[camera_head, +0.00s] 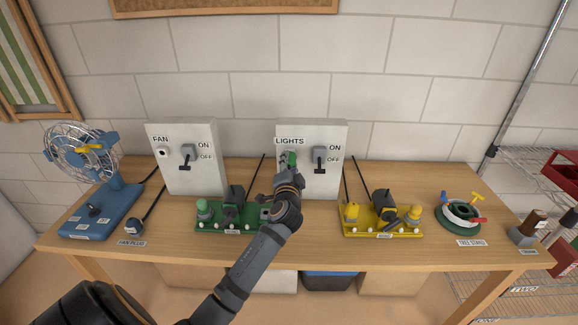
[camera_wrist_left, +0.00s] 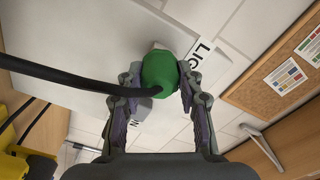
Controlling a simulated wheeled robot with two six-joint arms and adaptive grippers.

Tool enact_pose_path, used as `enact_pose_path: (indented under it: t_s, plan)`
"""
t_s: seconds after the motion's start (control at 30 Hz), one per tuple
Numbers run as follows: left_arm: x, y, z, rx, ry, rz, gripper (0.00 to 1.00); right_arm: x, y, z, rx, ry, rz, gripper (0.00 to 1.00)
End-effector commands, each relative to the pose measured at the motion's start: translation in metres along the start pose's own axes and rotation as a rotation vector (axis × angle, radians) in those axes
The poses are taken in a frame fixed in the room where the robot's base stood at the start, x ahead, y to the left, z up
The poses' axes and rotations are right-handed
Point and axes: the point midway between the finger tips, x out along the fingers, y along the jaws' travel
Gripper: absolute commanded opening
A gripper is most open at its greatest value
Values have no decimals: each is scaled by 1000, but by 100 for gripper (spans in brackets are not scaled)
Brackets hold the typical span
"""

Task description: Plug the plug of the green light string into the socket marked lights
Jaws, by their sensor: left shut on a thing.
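The green plug (camera_head: 292,157) is at the socket under the LIGHTS label (camera_head: 290,141), on the right white panel (camera_head: 325,188). My left gripper (camera_head: 288,166) is shut on it. In the left wrist view the green plug (camera_wrist_left: 160,75) sits between the two fingers of the left gripper (camera_wrist_left: 161,88), with a black cable (camera_wrist_left: 60,77) running off to the left. A pale bit of the socket (camera_wrist_left: 158,46) shows just beyond the plug. The plug hides most of the socket, and I cannot tell whether it is seated. My right gripper is not in view.
A switch (camera_head: 319,155) is right of the plug. The FAN panel (camera_head: 185,180) stands to the left, beside a blue fan (camera_head: 110,205). A green board (camera_head: 212,228) and a yellow board (camera_head: 365,229) stand in front. A green ring stand (camera_head: 459,212) is further right.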

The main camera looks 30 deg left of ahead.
Motion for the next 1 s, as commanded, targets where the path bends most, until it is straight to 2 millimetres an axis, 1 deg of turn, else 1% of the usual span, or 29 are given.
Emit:
enact_pose_path:
  t_s: [0.17,0.2,0.4,0.67,0.77,0.87,1.0]
  plan:
    - [5,0,0,0,0,0,0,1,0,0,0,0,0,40]
    - [5,0,0,-1,0,0,38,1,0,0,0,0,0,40]
    - [5,0,0,0,0,0,63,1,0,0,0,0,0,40]
    - [4,0,0,0,0,1,63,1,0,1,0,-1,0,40]
    - [-2,1,0,-1,0,1,63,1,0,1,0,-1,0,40]
    - [-20,2,0,-2,0,4,63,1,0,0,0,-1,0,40]
    - [-56,2,1,-5,-2,5,63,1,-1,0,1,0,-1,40]
